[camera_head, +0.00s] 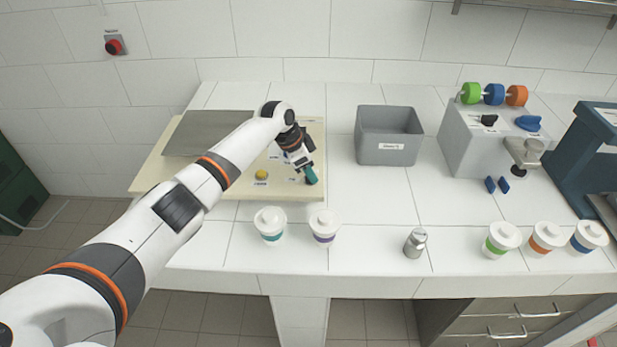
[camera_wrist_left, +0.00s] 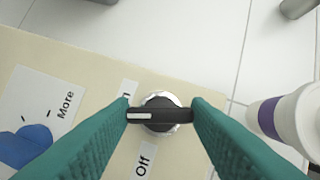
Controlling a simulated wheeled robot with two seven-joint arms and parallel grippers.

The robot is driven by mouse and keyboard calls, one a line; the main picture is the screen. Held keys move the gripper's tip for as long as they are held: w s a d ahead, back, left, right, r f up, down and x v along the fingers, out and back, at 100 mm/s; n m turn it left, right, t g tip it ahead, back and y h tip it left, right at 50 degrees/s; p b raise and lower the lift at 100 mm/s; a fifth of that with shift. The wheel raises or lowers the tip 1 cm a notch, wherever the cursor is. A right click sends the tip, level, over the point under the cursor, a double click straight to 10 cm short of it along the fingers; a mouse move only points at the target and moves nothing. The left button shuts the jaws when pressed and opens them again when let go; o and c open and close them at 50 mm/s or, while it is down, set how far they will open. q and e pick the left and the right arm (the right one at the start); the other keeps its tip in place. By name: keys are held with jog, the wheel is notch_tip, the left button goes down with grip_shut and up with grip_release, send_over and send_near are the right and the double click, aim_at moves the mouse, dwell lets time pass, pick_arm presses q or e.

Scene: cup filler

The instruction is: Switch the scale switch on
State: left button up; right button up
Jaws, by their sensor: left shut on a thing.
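The scale switch (camera_wrist_left: 160,114) is a round silver knob with a black handle bar, on the cream panel of the scale (camera_head: 155,174). The teal fingers of my left gripper (camera_wrist_left: 160,115) are shut on the two ends of the bar. The bar lies level across the wrist view, its white mark at the left end. An "Off" label (camera_wrist_left: 143,160) lies below the mark. Another label (camera_wrist_left: 130,88) above it is partly hidden by a finger. In the head view my left gripper (camera_head: 311,175) covers the switch at the scale's right front. My right gripper is not in view.
A blue knob (camera_wrist_left: 25,146) beside a "More" label and a yellow button (camera_head: 261,174) are on the panel nearby. White lidded cups (camera_head: 324,226) stand just in front of the scale. A grey bin (camera_head: 388,136) stands to the right, with bare counter between.

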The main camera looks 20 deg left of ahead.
pick_arm(q)
jog(key=m+g+b, duration=0.1)
jog(key=m+b, duration=0.1)
jog(key=shift+w+f+m+b, duration=0.1)
jog(key=shift+f+m+b, duration=0.05)
jog(key=shift+m+b, duration=0.2)
jog(key=shift+m+h+b, duration=0.3)
jog(key=shift+m+b, duration=0.15)
jog(key=shift+b, duration=0.1)
jog(key=shift+r, duration=0.2)
jog(key=o, duration=1)
jog(key=shift+a, duration=0.1)
jog(key=b+v, duration=0.1)
jog(key=v, duration=0.5)
jog(key=b+v, duration=0.1)
jog(key=v, duration=0.5)
jog(key=shift+w, duration=0.2)
